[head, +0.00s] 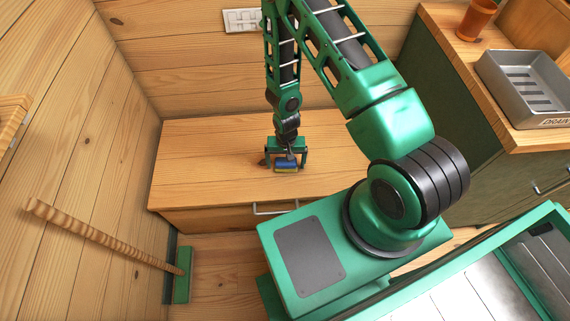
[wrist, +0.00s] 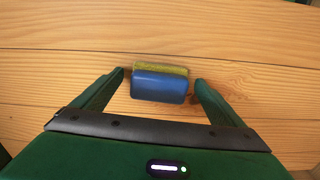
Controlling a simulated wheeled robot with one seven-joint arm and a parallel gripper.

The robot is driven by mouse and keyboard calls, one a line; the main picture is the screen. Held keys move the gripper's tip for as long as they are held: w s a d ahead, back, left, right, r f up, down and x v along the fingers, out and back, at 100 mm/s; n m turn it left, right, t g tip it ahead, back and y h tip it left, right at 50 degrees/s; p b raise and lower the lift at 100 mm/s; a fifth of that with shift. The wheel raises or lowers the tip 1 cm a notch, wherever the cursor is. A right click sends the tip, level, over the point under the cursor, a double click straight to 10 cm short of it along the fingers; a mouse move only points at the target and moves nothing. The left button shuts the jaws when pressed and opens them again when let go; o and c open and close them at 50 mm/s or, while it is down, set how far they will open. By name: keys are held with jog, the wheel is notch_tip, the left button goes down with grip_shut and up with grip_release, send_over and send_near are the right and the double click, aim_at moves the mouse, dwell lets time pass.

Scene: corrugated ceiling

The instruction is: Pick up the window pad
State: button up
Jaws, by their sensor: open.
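The window pad (head: 287,165) is a small blue block with a yellow-green strip along its far side. It lies on the wooden bench top near the front edge. In the wrist view the pad (wrist: 160,84) sits between the fingertips, its long side running from one finger to the other. My gripper (head: 286,166) is green, points down over the pad and is open. In the wrist view my gripper (wrist: 160,80) has one finger at each end of the pad, with a narrow gap at the right. Whether the left fingertip touches it, I cannot tell.
The wooden bench (head: 205,165) is otherwise clear and has a drawer handle (head: 275,208). A broom (head: 110,240) leans at the left. A grey drain tray (head: 530,85) and an orange cup (head: 476,20) stand on the right counter. A wall outlet (head: 243,20) is behind.

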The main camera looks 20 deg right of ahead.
aim_at(286, 162)
jog(key=shift+f, duration=0.35)
jog(key=c, duration=1.1)
jog(key=shift+r, duration=0.15)
jog(key=shift+c, duration=0.2)
jog(key=shift+r, duration=0.55)
notch_tip(286, 162, up, 2)
jog(key=shift+r, duration=0.2)
jog(key=s+a+r, duration=0.6)
jog(key=a+r, duration=0.1)
jog(key=a, duration=0.2)
jog(key=shift+s+a+r, duration=0.15)
jog(key=shift+s+a, duration=0.15)
jog(key=shift+s, duration=0.05)
jog(key=shift+o, duration=0.6)
